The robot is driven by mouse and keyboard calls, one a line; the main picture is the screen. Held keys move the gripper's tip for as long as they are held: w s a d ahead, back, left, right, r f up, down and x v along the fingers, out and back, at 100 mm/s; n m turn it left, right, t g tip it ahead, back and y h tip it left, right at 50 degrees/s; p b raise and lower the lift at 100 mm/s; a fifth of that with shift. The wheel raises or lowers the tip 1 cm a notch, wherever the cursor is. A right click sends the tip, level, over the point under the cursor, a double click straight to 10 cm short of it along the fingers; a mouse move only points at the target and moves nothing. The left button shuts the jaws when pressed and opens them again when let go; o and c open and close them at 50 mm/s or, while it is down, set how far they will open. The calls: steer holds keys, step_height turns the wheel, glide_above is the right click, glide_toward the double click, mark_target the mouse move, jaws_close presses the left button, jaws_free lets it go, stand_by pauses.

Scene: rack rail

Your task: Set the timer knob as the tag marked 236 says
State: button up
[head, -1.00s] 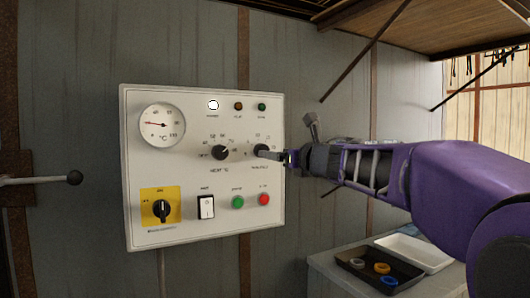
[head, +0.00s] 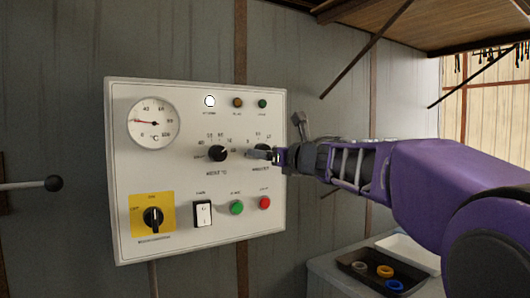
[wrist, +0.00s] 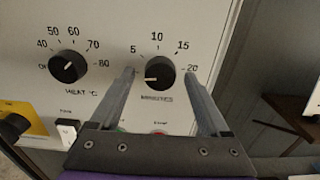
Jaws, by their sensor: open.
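The timer knob is the black dial marked MINUTES (wrist: 160,74) in the wrist view, with 5, 10, 15 and 20 printed around it. Its pale pointer line points left, below the 5. In the head view the timer knob (head: 263,148) is partly hidden by my gripper (head: 262,155). In the wrist view my gripper (wrist: 160,74) is open, one finger on each side of the knob; I cannot tell whether either touches it. No tag marked 236 is visible.
The white panel (head: 180,180) also holds a HEAT knob (head: 217,153), a gauge (head: 153,123), a yellow-backed rotary switch (head: 153,217), a white rocker switch (head: 203,214), a green button (head: 236,207) and a red button (head: 265,202). A dark tray (head: 355,273) with rings stands lower right.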

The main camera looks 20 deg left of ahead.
jaws_close()
stand_by(0.5)
